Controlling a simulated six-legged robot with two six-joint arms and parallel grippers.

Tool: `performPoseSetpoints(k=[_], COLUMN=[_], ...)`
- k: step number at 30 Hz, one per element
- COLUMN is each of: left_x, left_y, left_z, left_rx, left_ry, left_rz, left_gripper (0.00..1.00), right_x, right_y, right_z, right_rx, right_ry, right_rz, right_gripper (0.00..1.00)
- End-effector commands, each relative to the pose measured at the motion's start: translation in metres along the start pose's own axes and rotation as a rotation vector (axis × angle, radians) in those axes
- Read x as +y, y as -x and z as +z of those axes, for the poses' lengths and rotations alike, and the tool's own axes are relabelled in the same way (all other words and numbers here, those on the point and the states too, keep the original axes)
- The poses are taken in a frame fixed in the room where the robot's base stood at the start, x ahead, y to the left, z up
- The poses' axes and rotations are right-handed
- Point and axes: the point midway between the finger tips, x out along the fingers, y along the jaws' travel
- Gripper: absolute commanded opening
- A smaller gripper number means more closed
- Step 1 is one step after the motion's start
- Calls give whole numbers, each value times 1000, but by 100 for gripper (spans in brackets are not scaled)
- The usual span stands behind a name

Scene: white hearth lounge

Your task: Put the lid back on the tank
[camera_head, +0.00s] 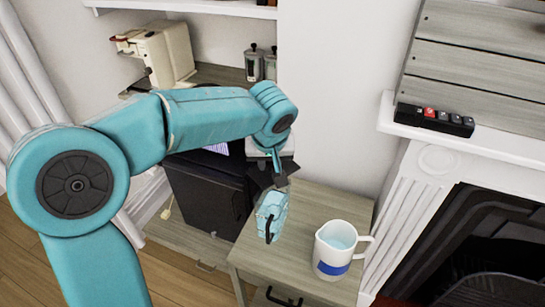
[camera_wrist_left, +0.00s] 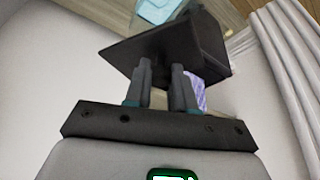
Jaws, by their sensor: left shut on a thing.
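My left gripper (camera_wrist_left: 160,72) is shut on a dark, flat lid (camera_wrist_left: 118,55), which it holds tilted in the left wrist view. In the head view the left gripper (camera_head: 276,160) is seen partly behind my arm, with the dark lid (camera_head: 262,184) just below it. The tank (camera_head: 271,213) is a light-blue see-through container with a dark handle, standing on the small wooden cabinet. The lid is apart from the tank or just over its back; I cannot tell the gap. A light-blue shape, likely the tank (camera_wrist_left: 160,10), shows at the top of the wrist view. My right gripper is not in view.
A white jug (camera_head: 335,262) with a blue band stands right of the tank on the cabinet (camera_head: 280,272). A black box-shaped appliance (camera_head: 205,195) is at the left. The white fireplace surround (camera_head: 395,200) rises on the right. Wood shows between tank and jug.

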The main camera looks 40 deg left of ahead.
Motion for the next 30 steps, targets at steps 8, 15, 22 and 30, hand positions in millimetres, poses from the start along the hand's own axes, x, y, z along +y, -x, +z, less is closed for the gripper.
performPoseSetpoints(k=[8,15,22,30], left_x=[-1,0,2,2], left_y=[-22,-48,-57,-56], left_z=[12,22,24,23], left_rx=[-1,0,0,0], left_ry=[-1,0,0,0], left_rz=[1,1,1,0], left_gripper=[0,0,0,0], right_x=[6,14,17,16], right_y=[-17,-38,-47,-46], right_z=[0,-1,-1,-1], right_rx=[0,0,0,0], right_ry=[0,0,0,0], right_rz=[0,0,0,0], right_gripper=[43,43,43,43])
